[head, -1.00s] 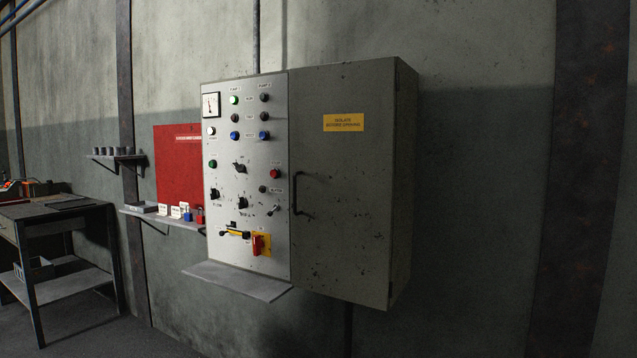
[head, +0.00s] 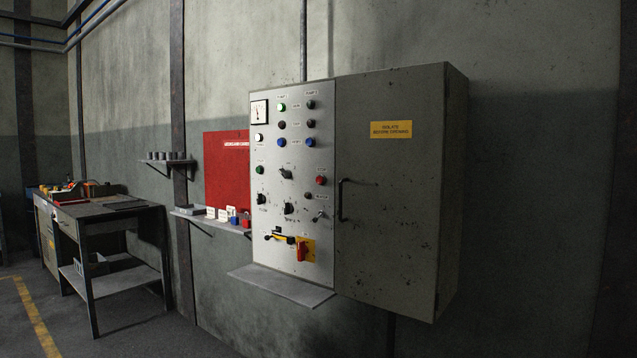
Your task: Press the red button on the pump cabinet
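The grey pump cabinet (head: 400,215) hangs on the wall, right of the picture's middle. Its lighter control panel (head: 268,190) on the left carries lamps, knobs, switches and a gauge (head: 259,112). A small round red button (head: 321,180) sits near the panel's right edge, with a small label above it. A red rotary handle on a yellow plate (head: 303,251) is lower on the same panel. Neither of my grippers shows in the head view.
A thin shelf (head: 282,287) juts out below the panel. A door handle (head: 342,200) stands out right of the red button. Left of the cabinet are a red board (head: 226,170), a small shelf with padlocks (head: 205,219) and a workbench (head: 105,211). The floor (head: 140,338) at lower left looks clear.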

